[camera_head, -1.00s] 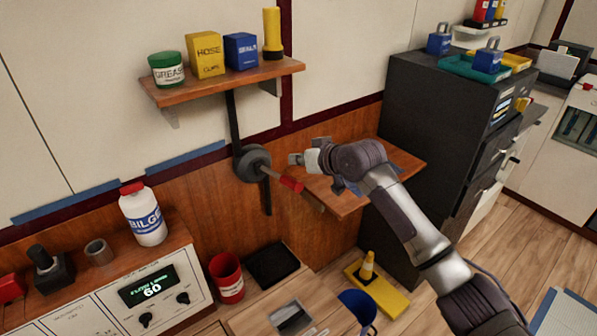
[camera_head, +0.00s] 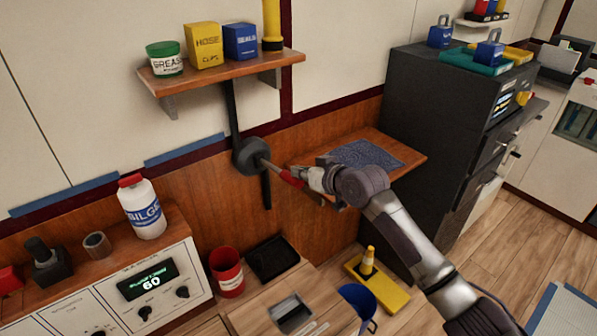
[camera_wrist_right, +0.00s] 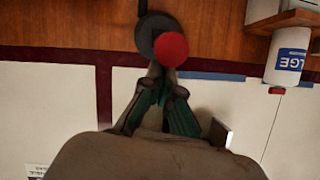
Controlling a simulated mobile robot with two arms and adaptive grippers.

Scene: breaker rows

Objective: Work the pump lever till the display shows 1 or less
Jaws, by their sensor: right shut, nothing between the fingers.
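The pump lever (camera_head: 289,178) has a red grip on a thin rod. It sticks out from a round dark hub (camera_head: 250,156) on the wood wall and slants a little downward. The display (camera_head: 147,280) on the white panel reads 60. My right gripper (camera_head: 309,178) is shut and empty, close to the outer end of the red grip. In the right wrist view the round red lever end (camera_wrist_right: 171,47) shows just beyond my shut fingers (camera_wrist_right: 158,82). Whether they touch it I cannot tell. My left gripper is not in view.
A shelf (camera_head: 215,76) with cans and boxes hangs above the lever. A wood ledge (camera_head: 405,162) with a dark mat (camera_head: 366,155) lies behind my right arm. A bilge bottle (camera_head: 142,208) stands on the panel top, and a red cup (camera_head: 227,271) stands lower down.

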